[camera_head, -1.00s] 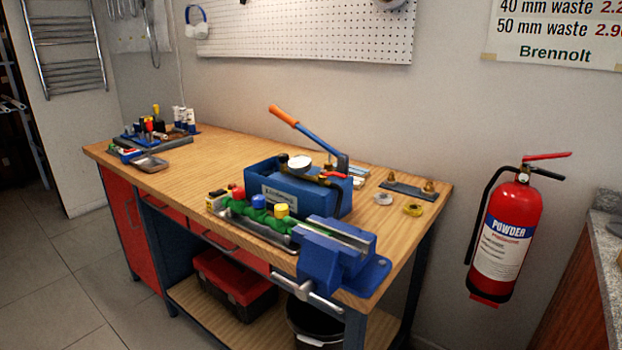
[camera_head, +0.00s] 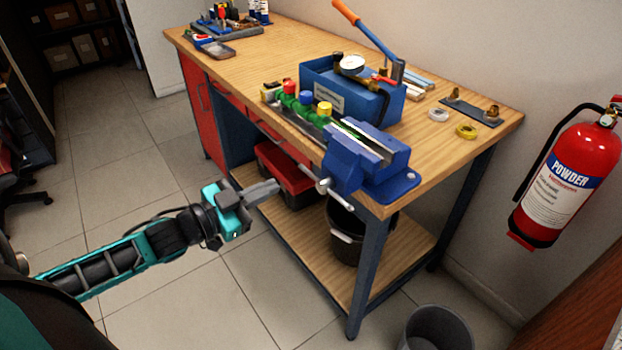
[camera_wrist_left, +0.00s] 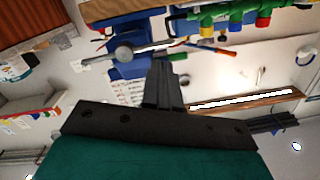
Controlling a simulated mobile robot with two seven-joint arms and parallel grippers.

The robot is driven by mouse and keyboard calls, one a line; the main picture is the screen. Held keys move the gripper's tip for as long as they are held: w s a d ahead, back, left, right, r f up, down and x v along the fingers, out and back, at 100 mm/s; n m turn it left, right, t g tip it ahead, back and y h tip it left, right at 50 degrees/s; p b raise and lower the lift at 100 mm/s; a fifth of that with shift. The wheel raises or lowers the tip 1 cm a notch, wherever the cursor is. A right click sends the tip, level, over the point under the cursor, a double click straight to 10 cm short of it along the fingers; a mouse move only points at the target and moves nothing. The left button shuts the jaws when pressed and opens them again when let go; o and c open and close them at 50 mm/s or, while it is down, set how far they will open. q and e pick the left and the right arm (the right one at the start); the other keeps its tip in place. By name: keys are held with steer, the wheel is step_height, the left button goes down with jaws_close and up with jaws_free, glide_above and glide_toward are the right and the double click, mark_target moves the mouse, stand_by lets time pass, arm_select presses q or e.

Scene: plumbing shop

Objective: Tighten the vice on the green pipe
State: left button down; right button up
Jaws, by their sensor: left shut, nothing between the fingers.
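The blue vice (camera_head: 345,168) is on the near right corner of the workbench, with its metal handle bar (camera_head: 335,194) on the front. A strip of green (camera_head: 350,128) shows at the vice jaws; how tightly it is held I cannot tell. A green manifold (camera_head: 305,103) with red, blue and yellow caps lies left of it. My left gripper (camera_head: 277,187) is shut and empty, left of the handle and apart from it. In the left wrist view the fingers (camera_wrist_left: 165,72) point toward the vice (camera_wrist_left: 125,70) and its round-ended handle (camera_wrist_left: 123,53). My right gripper is not in view.
A blue test pump box (camera_head: 322,92) with a gauge and orange lever stands behind the manifold. A red toolbox (camera_head: 285,175) and a black bucket (camera_head: 347,240) are on the shelf below. A grey bin (camera_head: 433,330) stands on the floor. A fire extinguisher (camera_head: 568,175) hangs at right.

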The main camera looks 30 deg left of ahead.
mark_target(301, 167)
arm_select(q)
steer(key=shift+m+h, duration=0.3)
steer(key=shift+m, duration=0.1)
steer(key=b+x, duration=0.1)
steer(key=x, duration=0.1)
steer(key=r+b+x, duration=0.1)
steer(key=b+x, duration=0.1)
steer(key=x, duration=0.1)
steer(key=r+b+x, duration=0.1)
steer(key=x, duration=0.2)
steer(key=shift+d+b, duration=0.2)
steer(key=shift+b, duration=0.1)
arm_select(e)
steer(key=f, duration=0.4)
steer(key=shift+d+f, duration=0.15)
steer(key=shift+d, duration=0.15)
arm_select(q)
steer(key=shift+f, duration=0.2)
stand_by(0.8)
